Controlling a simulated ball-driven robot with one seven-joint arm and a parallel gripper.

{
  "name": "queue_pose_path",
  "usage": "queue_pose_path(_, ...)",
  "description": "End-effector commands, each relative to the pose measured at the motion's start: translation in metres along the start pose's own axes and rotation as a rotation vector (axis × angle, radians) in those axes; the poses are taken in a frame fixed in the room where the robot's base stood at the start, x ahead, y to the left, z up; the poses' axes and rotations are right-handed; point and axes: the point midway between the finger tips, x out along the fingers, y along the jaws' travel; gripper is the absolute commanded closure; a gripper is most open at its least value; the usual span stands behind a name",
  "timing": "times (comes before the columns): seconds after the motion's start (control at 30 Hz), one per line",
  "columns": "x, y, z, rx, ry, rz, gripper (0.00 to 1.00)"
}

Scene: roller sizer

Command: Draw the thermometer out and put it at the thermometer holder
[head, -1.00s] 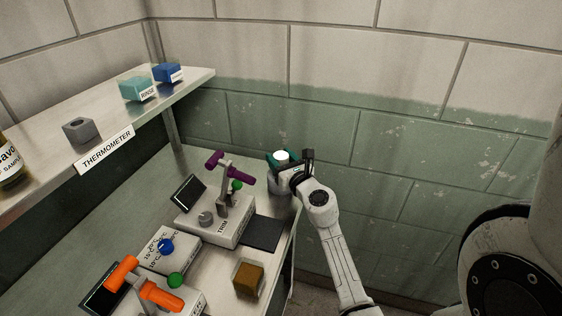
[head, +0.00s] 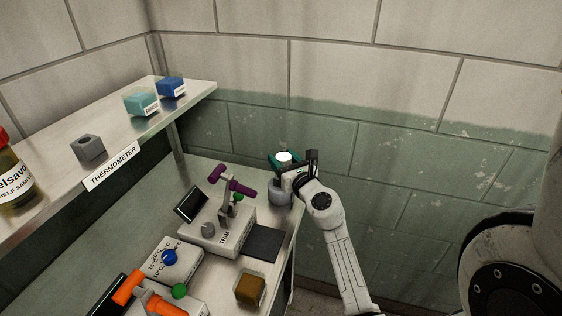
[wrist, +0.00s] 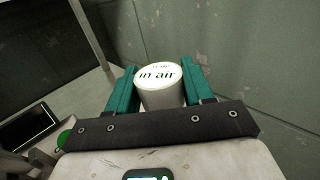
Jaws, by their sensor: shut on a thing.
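The thermometer (wrist: 160,85) has a round white top marked "in air". My gripper (wrist: 160,88) is shut on it, with one teal finger on each side. In the head view the white top (head: 284,156) shows between the fingers, above a grey round vessel (head: 279,191) at the back of the bench. The thermometer's lower part is hidden, so I cannot tell how far it sits in the vessel. The thermometer holder is a grey block (head: 88,149) with a hole in its top, on the shelf at left behind the "THERMOMETER" label (head: 111,165).
The shelf (head: 60,190) also bears a teal block (head: 140,102), a blue block (head: 171,87) and a bottle (head: 14,185). On the bench stand a device with a purple handle (head: 231,182), an orange-handled one (head: 128,288) and a brown block (head: 250,289).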

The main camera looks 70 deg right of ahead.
Motion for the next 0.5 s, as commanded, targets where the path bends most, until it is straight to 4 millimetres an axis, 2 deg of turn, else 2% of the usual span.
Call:
queue_pose_path(0.03, -0.009, -0.001, 0.016, -0.001, 0.000, -0.002, 0.84)
queue_pose_path(0.2, -0.039, -0.003, 0.052, -0.002, -0.001, -0.002, 0.84)
queue_pose_path(0.4, -0.086, -0.007, 0.066, -0.002, 0.002, -0.001, 0.84)
queue_pose_path(0.5, -0.103, -0.009, 0.074, -0.002, 0.001, -0.001, 0.84)
